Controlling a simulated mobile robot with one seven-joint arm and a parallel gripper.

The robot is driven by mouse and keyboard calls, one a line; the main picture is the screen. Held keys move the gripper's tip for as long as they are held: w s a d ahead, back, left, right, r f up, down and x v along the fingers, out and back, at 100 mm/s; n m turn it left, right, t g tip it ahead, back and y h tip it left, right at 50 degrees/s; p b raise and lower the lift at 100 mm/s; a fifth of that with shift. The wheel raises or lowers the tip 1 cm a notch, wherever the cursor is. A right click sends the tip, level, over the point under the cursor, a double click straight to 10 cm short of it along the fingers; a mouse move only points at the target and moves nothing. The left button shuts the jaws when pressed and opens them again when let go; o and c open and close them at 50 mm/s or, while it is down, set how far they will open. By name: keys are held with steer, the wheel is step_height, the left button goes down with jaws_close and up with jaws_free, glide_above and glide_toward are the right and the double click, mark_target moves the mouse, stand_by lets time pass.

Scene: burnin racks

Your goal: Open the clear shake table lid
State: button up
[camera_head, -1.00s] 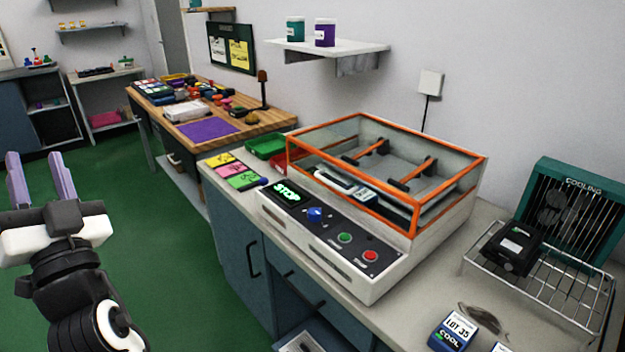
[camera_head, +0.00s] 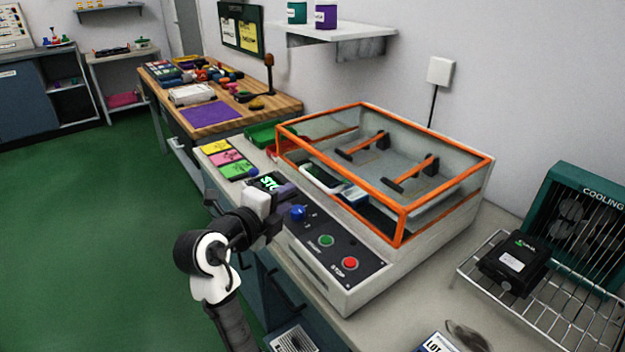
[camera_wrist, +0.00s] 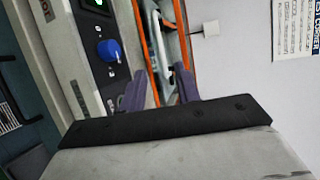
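The clear shake table lid has orange edges (camera_head: 340,169) and sits down on the shake table (camera_head: 335,290), closed. A pale loop-shaped handle (camera_head: 322,182) shows at the lid's front side. My gripper (camera_head: 283,192) is over the left part of the control panel, in front of the lid, and partly covers the green STOP display (camera_head: 268,183). In the wrist view my gripper (camera_wrist: 159,86) is open, with its two purple fingers apart and nothing held. The orange lid edge (camera_wrist: 143,45) and the pale handle (camera_wrist: 157,50) appear ahead, between and beyond the fingers.
The panel has a blue knob (camera_head: 298,212), a green button (camera_head: 326,240) and a red button (camera_head: 349,263). Coloured notes (camera_head: 228,157) lie left of the machine. A wire rack (camera_head: 560,300) holding a black device (camera_head: 512,260) stands right. A shelf (camera_head: 335,35) is above.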

mark_target(313, 181)
steer(key=p+x, duration=0.2)
steer(key=x, duration=0.8)
steer(key=shift+w+d+f+p, duration=0.1)
steer(key=shift+w+d+p, duration=0.1)
steer(key=shift+w+p, duration=0.15)
jaws_close()
